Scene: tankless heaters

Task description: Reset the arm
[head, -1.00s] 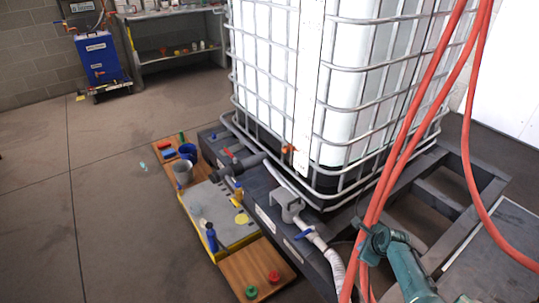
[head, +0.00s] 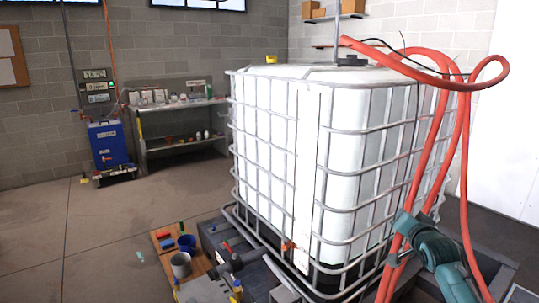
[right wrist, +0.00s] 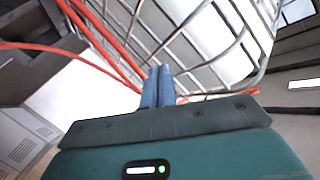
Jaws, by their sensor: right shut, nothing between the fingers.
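My right arm (head: 438,258), teal and dark grey, comes in at the lower right of the head view, in front of the caged white tank and close to the red hoses. Its fingertips cannot be made out there. In the right wrist view my right gripper (right wrist: 158,72) shows two blue-grey fingers close together, shut and empty. They point toward the tank's metal cage (right wrist: 200,45), with red hose (right wrist: 103,42) to the left. Whether they touch anything is unclear. My left gripper is in neither current view.
The white tank (head: 265,130) stands on a dark pallet. Red hoses (head: 420,170) hang in front of its right side. Buckets (head: 181,264) and tools sit at the lower left. A blue unit (head: 107,143) and shelves (head: 180,146) stand behind.

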